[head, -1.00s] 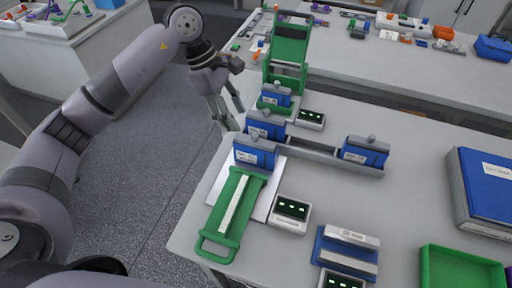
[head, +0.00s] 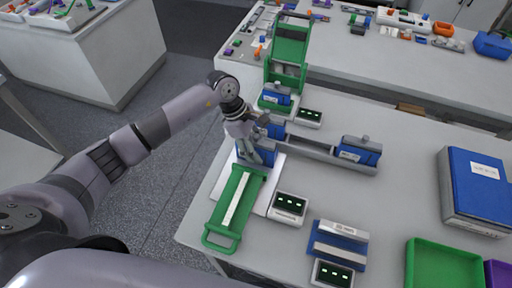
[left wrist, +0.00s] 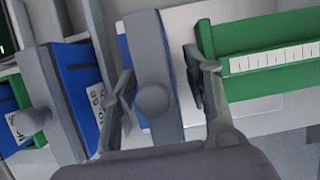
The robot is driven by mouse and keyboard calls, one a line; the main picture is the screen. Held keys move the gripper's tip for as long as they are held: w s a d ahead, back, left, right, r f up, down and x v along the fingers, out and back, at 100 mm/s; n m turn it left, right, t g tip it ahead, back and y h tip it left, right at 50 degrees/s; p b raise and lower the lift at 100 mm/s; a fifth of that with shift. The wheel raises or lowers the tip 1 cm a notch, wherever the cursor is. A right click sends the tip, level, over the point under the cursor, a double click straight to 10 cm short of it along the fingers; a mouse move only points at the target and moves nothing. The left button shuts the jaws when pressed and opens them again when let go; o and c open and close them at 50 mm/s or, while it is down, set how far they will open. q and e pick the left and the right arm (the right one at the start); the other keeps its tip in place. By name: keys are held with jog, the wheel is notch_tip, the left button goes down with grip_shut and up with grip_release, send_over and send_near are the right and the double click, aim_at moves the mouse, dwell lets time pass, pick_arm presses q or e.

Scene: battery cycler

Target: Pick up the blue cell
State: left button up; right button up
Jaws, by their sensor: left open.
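Several blue cells with grey tops and knobs stand on the table. My left gripper (head: 257,156) is open over the cell nearest the green tray, largely hiding that cell in the head view. In the left wrist view the cell's grey top with a round knob (left wrist: 152,100) lies between the two open fingers (left wrist: 160,68), with blue showing along its edges. Contact cannot be told. A second blue cell (left wrist: 80,85) stands just left of the fingers there. Another blue cell (head: 360,152) stands at the right end of a grey rack. My right gripper is not in view.
A green tray with a white strip (head: 236,207) lies in front of the cells. Small display boxes (head: 289,207) and a blue-grey block (head: 338,244) stand to the right. A green stand (head: 287,52) is behind.

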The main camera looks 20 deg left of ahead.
pick_arm(q)
jog(key=shift+f, duration=0.1)
jog(key=shift+c, duration=0.2)
grip_shut()
dwell(0.8)
